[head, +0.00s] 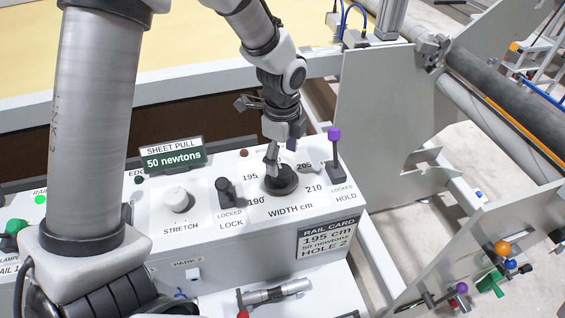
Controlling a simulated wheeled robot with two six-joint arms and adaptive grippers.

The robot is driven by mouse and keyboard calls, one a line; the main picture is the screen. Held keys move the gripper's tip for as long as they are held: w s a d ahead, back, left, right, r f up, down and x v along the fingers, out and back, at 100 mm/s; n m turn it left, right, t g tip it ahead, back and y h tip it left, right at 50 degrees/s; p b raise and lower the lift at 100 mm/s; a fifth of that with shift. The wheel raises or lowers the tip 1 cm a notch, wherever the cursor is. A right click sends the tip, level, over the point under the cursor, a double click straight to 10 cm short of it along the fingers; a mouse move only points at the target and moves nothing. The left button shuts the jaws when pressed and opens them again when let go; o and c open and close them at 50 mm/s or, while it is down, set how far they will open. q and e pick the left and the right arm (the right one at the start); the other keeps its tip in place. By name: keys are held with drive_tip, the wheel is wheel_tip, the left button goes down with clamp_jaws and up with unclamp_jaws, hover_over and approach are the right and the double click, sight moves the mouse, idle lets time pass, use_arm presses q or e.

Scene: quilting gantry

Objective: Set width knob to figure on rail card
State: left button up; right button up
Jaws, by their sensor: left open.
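The width knob (283,183) is a dark round dial on the white console, with "WIDTH cm" below it. Its scale shows 190, 195, 205 and 210; the top of the scale is hidden behind my gripper. My left gripper (274,160) comes down from above, open, with its fingers at the top of the knob. I cannot tell whether they touch it, and I cannot make out where the knob points. The rail card (328,238) on the console's front reads 195 cm, 50 newtons, hole 2. My right gripper is out of view.
Left of the knob are a black lock lever (225,190) and the pale stretch knob (178,199). A purple-topped hold lever (334,150) stands close on the right. The sheet pull display (174,156) reads 50 newtons. Grey gantry plates and rollers (500,120) are at the right.

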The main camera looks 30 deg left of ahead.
sight(281, 171)
use_arm(q)
drive_tip(key=f, duration=0.5)
drive_tip(key=shift+w+a+f, duration=0.2)
drive_tip(key=shift+f, duration=0.2)
drive_tip(key=shift+s+d+r, duration=0.1)
drive_tip(key=shift+s, duration=0.05)
drive_tip(key=shift+s+d+r, duration=0.1)
drive_tip(key=shift+s, duration=0.05)
drive_tip(key=shift+c, duration=1)
drive_tip(key=c, duration=1)
drive_tip(key=shift+o, duration=0.2)
